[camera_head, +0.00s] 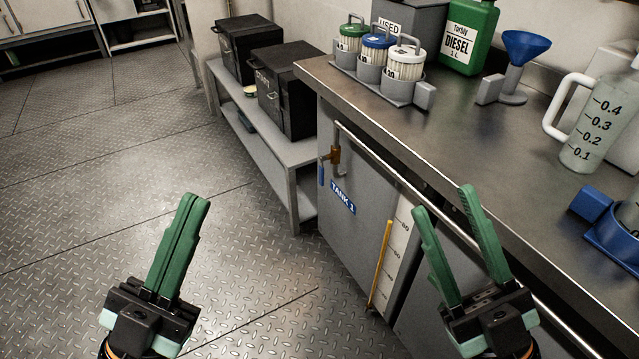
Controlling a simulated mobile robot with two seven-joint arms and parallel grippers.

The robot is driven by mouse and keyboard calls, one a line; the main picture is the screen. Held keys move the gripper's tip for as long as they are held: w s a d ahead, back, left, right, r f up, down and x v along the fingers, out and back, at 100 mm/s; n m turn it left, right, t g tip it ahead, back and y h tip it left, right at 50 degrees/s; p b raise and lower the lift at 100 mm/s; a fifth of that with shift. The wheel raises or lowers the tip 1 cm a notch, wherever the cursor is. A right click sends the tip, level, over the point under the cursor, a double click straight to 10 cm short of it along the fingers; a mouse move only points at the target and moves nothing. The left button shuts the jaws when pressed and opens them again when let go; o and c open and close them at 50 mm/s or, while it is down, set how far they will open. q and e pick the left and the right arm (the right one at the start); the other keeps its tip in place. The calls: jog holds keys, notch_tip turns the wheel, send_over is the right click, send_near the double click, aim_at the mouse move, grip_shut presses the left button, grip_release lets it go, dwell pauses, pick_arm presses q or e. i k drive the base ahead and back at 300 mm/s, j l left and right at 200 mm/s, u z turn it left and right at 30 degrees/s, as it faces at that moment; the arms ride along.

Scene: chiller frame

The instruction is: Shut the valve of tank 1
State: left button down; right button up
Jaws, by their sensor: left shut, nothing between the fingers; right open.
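The tank 1 cabinet (345,240) is a grey box under the counter, with a blue "TANK 1" label (343,197). Its valve (335,156) is a brass fitting near the top left of the front face. A blue lever handle (321,172) hangs down beside the brass fitting. My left gripper (193,201) is shut and empty, over the floor to the lower left of the valve and apart from it. My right gripper (440,200) is open and empty, in front of the cabinet and counter edge, to the right of the valve.
A metal rail (400,180) runs along the counter front. The counter (460,135) holds a filter rack, a green diesel can (468,38), a blue funnel (526,45) and a measuring jug (595,120). A low bench (285,155) with black boxes stands left of the cabinet. The floor at left is clear.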

aim_at(321, 158)
jog(key=i+j+z, duration=0.15)
jog(key=z, duration=0.35)
jog(key=j+z, duration=0.35)
jog(key=z, duration=0.15)
jog(key=i+j+z, duration=0.15)
jog(key=j, duration=0.3)
jog(key=j+z, duration=0.2)
jog(key=j, duration=0.3)
jog(key=j+z, duration=0.1)
jog(key=j, duration=1.3)
jog(key=j+z, duration=0.15)
jog(key=j, duration=1.25)
jog(key=i, duration=0.35)
jog(key=u, duration=0.05)
